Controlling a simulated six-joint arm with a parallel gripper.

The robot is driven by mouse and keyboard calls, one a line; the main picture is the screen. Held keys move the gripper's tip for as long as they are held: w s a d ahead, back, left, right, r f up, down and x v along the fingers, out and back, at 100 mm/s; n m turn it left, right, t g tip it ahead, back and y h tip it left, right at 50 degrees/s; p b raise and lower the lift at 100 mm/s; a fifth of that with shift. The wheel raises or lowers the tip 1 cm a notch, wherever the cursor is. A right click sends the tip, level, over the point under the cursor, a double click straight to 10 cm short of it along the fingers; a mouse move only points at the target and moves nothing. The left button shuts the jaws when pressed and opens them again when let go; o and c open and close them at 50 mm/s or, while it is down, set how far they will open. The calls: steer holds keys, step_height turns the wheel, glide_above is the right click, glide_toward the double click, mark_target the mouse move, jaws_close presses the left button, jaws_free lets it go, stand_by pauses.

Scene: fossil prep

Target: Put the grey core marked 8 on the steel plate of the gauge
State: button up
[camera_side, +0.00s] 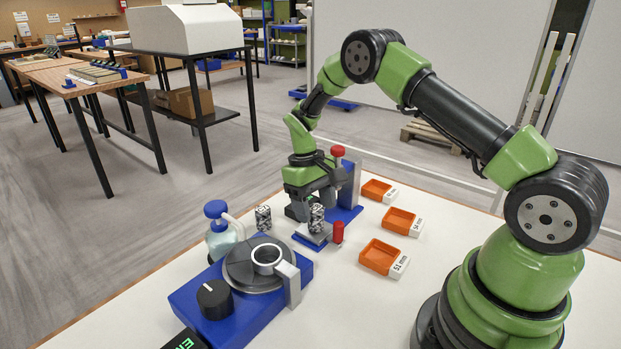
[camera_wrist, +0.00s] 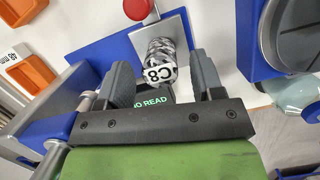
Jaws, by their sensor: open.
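The grey speckled core marked C8 (camera_wrist: 159,56) stands upright on the steel plate (camera_wrist: 178,31) in the wrist view. In the side view the core (camera_side: 316,217) also appears to rest on the plate (camera_side: 307,234). My gripper (camera_wrist: 160,72) is open, with one finger on each side of the core and a visible gap at the sides. In the side view my gripper (camera_side: 304,206) is low beside the core. The gauge (camera_side: 346,213) is blue, and its display (camera_wrist: 150,103) shows green letters ending in "O READ", partly covered by my gripper.
Another speckled core (camera_side: 263,218) stands on the table to the left. A blue turntable machine (camera_side: 203,304) holding a pale ring (camera_side: 266,257) and a blue-capped bottle (camera_side: 217,242) are near it. Several orange trays (camera_side: 381,256) line the right.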

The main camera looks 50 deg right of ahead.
step_height(320, 180, up, 19)
steer(key=a+t, duration=0.2)
steer(key=a, duration=0.1)
steer(key=s+a+r+t, duration=0.2)
steer(key=s, duration=0.4)
steer(key=s+a+r+m+t+y, duration=0.1)
steer(key=s+a+r+t, duration=0.1)
steer(key=s, duration=0.5)
steer(key=s+a+r+m+t, duration=0.1)
steer(key=s+a+r+t, duration=0.1)
steer(key=s, duration=0.5)
steer(key=shift+a+r+t+y, duration=0.35)
steer(key=shift+a+t, duration=0.3)
steer(key=shift+t, duration=0.35)
